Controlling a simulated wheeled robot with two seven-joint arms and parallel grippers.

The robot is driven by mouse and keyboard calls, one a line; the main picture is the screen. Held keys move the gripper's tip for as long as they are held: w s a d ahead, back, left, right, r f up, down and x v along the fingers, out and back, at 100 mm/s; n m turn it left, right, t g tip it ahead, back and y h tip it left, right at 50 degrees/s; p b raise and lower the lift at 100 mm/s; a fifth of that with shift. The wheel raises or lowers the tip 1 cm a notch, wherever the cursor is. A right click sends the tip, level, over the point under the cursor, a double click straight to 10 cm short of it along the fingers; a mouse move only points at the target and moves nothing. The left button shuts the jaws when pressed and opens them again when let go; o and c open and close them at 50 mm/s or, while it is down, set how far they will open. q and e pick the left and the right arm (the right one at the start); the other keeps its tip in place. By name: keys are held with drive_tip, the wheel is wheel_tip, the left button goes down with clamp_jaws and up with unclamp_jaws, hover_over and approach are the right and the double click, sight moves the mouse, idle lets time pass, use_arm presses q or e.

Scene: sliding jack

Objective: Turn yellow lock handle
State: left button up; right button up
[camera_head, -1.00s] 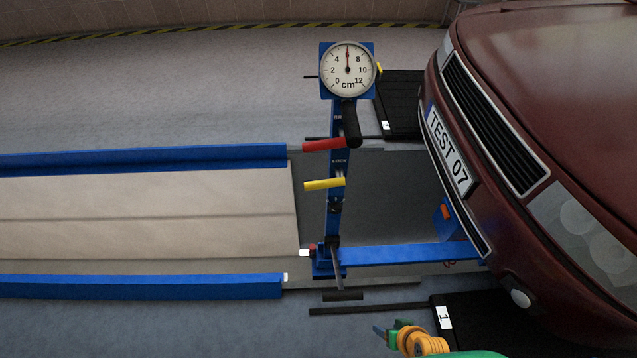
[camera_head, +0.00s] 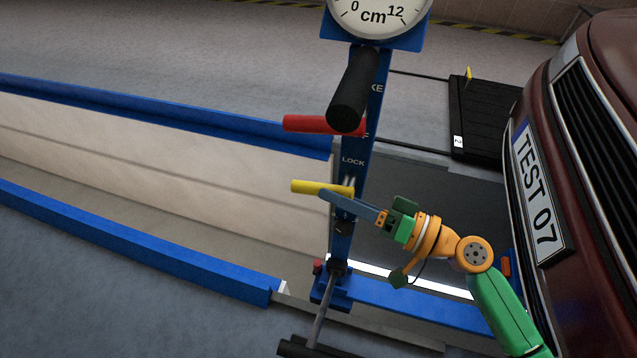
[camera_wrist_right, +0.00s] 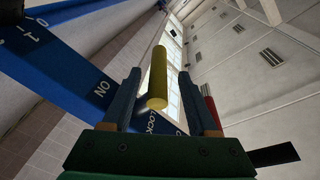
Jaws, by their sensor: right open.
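The yellow lock handle (camera_head: 312,187) sticks out to the left from the blue upright post (camera_head: 350,215), below the LOCK label, roughly level. My right gripper (camera_head: 325,194) reaches in from the lower right, its fingertips overlapping the handle in the head view. In the right wrist view the yellow handle (camera_wrist_right: 158,80) lies between the two open fingers of the gripper (camera_wrist_right: 158,75), with a gap on each side. My left gripper is not in view.
A red handle (camera_head: 310,123) sits above the yellow one, with a black grip (camera_head: 353,92) and a dial gauge (camera_head: 377,12) higher up. A dark red car (camera_head: 600,110) stands at the right. Blue rails (camera_head: 130,240) border the pit at the left.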

sight(317, 188)
drive_tip(key=x, duration=0.4)
drive_tip(key=shift+w+a+p, duration=0.1)
drive_tip(key=shift+w+p, duration=0.05)
drive_tip(key=shift+p, duration=0.25)
drive_tip(key=shift+a, duration=0.15)
clamp_jaws()
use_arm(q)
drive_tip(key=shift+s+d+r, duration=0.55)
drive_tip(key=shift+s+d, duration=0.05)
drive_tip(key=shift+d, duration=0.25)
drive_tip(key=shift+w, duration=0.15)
